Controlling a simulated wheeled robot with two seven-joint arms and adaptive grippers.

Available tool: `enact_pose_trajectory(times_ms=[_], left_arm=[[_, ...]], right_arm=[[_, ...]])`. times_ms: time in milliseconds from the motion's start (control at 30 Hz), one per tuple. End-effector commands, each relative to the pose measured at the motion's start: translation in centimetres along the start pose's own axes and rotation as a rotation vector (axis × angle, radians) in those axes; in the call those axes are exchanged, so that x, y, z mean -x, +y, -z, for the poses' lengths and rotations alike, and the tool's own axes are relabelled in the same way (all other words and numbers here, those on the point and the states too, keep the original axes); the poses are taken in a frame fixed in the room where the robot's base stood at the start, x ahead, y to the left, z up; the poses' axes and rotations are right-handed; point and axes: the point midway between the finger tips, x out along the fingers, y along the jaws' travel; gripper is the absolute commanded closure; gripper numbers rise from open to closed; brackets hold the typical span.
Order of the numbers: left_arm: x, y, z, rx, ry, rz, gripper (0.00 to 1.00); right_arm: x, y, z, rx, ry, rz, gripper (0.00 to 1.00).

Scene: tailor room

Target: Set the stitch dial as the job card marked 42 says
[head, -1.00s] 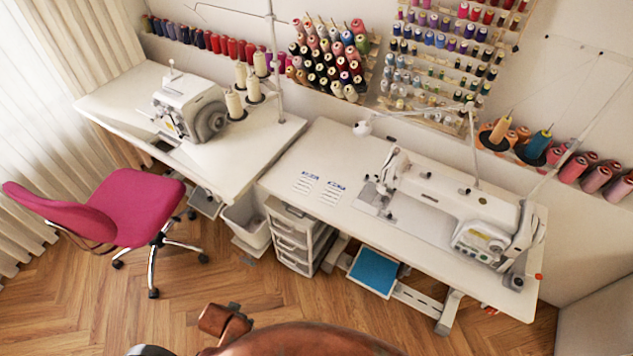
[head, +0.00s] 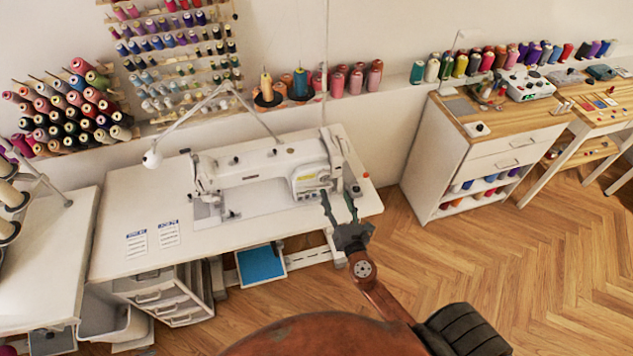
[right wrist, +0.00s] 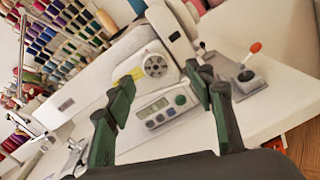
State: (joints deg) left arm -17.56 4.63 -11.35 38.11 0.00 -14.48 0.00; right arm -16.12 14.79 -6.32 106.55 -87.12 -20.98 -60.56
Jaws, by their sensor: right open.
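The white sewing machine (head: 265,175) stands on its table. In the right wrist view a round white dial (right wrist: 155,66) sits on the machine's end, above a panel with a small display and buttons (right wrist: 165,110); I take it for the stitch dial, and its marks are too small to read. Two job cards, a left one (head: 137,243) and a right one (head: 168,234), lie on the table left of the machine; their numbers are not legible. My right gripper (head: 340,207) is open and empty in front of the machine's right end, its green-padded fingers (right wrist: 162,92) spread before the panel.
A lever with an orange knob (right wrist: 254,50) stands right of the fingers in the wrist view. A lamp (head: 152,159) arches over the machine's left side. A white cabinet (head: 450,160) stands at the right. The wooden floor (head: 440,260) between is clear.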

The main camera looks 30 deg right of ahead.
Motion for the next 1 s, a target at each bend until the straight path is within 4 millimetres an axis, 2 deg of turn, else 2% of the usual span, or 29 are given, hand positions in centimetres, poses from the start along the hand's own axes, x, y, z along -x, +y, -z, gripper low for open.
enact_pose_trajectory(times_ms=[167,600,733,1000], left_arm=[[-0.2,0.1,-1.1,-0.004,-0.004,-0.001,0.60],[0.2,0.1,-1.0,-0.003,-0.003,-0.001,0.60],[0.2,0.1,-1.0,-0.003,-0.003,-0.001,0.60],[0.2,0.1,-1.0,-0.004,-0.003,-0.001,0.60]], right_arm=[[-1.0,0.9,0.7,0.072,0.009,-0.032,0.50],[-7.2,1.0,0.7,0.069,0.008,-0.031,0.50],[-7.9,1.0,0.7,0.068,0.008,-0.031,0.50],[-8.0,1.0,0.7,0.067,0.009,-0.030,0.50]])
